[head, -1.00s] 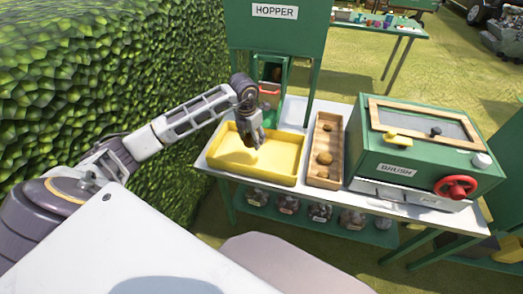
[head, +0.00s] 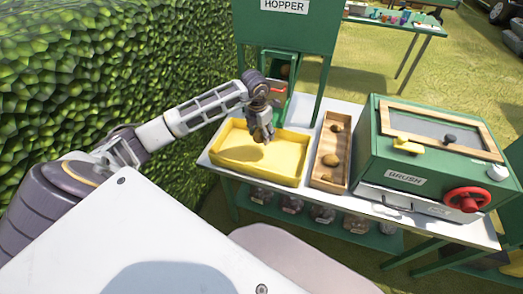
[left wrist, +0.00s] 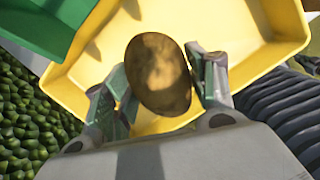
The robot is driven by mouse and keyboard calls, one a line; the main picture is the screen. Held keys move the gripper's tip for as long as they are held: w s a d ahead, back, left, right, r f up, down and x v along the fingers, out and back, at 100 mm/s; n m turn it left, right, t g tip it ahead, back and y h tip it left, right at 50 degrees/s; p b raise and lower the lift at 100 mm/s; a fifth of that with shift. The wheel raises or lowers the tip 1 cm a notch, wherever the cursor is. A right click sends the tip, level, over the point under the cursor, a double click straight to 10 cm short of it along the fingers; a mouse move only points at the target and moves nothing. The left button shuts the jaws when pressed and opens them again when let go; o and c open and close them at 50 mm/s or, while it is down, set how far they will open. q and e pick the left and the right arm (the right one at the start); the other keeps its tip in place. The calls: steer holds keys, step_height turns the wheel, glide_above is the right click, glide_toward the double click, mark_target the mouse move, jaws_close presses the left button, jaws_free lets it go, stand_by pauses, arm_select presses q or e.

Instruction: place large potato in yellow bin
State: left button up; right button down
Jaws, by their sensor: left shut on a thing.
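A large brown potato (left wrist: 158,73) is between the fingers of my left gripper (left wrist: 160,90) in the left wrist view. The fingers are shut on it from both sides. The yellow bin (left wrist: 240,22) also shows behind the potato in the left wrist view. The bin looks empty where I can see its floor. The potato is mostly hidden by the fingers in the head view. My right gripper is not in view.
A wooden tray (head: 318,178) with a few potatoes stands right of the bin. The green brush machine (head: 400,160) with a red wheel (head: 467,199) is farther right. The green hopper (head: 285,35) stands behind the bin. A hedge (head: 100,70) is on the left.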

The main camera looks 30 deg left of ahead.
arm_select(q)
glide_above(262, 154)
step_height(262, 154, down, 4)
steer(key=shift+s+f, duration=0.15)
steer(key=shift+f, duration=0.3)
steer(key=shift+a+f, duration=0.1)
steer(key=shift+f, duration=1.75)
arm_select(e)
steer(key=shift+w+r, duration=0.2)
arm_select(q)
steer(key=shift+f, duration=0.15)
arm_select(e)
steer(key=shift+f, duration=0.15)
arm_select(q)
steer(key=o, duration=1.1)
steer(key=shift+o, duration=0.4)
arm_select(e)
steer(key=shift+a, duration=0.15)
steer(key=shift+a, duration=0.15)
